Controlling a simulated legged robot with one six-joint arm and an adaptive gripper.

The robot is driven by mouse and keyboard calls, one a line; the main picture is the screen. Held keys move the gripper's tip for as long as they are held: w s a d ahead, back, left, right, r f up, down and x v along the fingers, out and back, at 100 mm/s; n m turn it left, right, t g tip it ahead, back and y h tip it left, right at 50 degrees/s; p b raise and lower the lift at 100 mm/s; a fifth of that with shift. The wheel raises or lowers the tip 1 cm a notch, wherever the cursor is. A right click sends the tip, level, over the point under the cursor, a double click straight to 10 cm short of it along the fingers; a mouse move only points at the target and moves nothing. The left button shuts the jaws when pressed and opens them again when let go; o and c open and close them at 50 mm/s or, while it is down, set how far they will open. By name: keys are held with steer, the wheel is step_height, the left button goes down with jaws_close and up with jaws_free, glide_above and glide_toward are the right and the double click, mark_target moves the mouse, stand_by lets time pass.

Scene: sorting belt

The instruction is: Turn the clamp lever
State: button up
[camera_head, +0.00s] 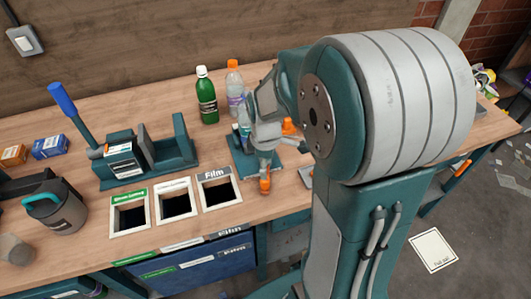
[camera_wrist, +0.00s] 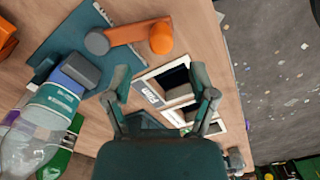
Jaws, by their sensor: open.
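The clamp lever (camera_wrist: 130,32) is an orange bar in the wrist view, with a grey round pivot (camera_wrist: 97,41) at its left end and an orange knob (camera_wrist: 160,37) at its right end. It sits on a teal plate (camera_wrist: 72,32). In the head view the orange knob (camera_head: 265,185) shows at the plate's front edge; my gripper hides part of the lever. My gripper (camera_wrist: 160,88) is open and empty, its two fingers spread. In the wrist view the knob lies just beyond the gap between the fingertips, apart from them.
A green bottle (camera_head: 207,97) stands behind. Three square bin openings, one labelled Film (camera_head: 219,194), are left of the lever. A blue-handled press (camera_head: 145,160) stands farther left.

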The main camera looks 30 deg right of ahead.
step_height(320, 180, up, 5)
steer(key=shift+r, duration=0.2)
stand_by(0.5)
steer(key=s+a+r+m+t, duration=0.5)
steer(key=s+r+m, duration=0.5)
steer(key=s, duration=0.2)
steer(key=shift+s+a+r+m+t, duration=0.25)
steer(key=shift+s+a+m+t, duration=0.15)
steer(key=shift+a, duration=0.45)
steer(key=shift+c, duration=1.2)
steer(key=shift+a, duration=0.1)
